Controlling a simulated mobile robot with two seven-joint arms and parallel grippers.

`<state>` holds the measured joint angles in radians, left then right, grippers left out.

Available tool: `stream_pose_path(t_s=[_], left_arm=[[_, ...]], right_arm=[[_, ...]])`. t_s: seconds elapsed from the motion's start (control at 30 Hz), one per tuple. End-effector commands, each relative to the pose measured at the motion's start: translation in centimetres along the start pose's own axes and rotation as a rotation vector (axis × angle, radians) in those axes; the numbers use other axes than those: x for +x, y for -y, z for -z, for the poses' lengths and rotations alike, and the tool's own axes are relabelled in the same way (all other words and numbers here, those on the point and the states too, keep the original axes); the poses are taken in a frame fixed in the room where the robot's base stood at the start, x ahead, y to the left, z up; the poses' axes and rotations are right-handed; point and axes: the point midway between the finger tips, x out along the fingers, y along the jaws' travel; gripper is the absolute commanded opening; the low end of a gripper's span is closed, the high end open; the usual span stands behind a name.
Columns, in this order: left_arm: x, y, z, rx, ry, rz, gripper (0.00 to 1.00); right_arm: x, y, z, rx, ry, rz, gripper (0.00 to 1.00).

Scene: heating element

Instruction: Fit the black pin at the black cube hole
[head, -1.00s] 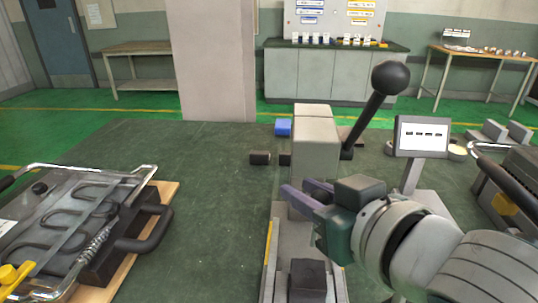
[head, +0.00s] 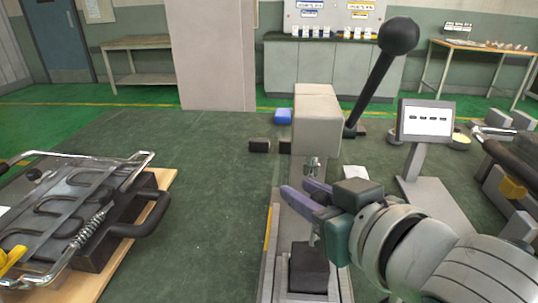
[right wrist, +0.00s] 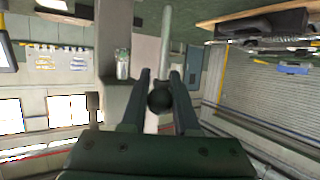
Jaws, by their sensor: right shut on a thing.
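My right gripper (head: 305,197) comes in from the right in the head view, in front of the press column. In the right wrist view its two fingers (right wrist: 160,88) are closed around a dark round knob (right wrist: 160,98). In the head view a thin grey piece (head: 313,236) shows below the fingers, above the black cube (head: 309,268). The cube sits on the press's grey base. Its hole cannot be made out, and the pin looks apart from the cube. My left gripper is not seen.
The press head (head: 317,118) with a metal tip and a black ball lever (head: 398,36) stands above the gripper. A small screen (head: 426,120) is at right. A heating-element fixture (head: 75,200) lies at left.

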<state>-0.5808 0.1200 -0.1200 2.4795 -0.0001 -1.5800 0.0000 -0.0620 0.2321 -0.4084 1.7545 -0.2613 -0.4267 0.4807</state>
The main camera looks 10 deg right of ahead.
Motion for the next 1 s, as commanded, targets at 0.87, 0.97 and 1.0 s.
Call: stream_pose_path(t_s=[0.87, 0.97, 1.0], left_arm=[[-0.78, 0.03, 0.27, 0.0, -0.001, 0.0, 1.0], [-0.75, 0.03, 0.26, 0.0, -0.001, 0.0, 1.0], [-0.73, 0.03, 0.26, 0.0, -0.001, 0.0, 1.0]], right_arm=[[-0.02, 0.01, 0.11, 0.002, 0.0, 0.0, 0.0], [0.01, 0.0, 0.03, 0.001, 0.0, 0.0, 0.0], [0.01, 0.0, 0.02, 0.001, 0.0, 0.0, 0.0]])
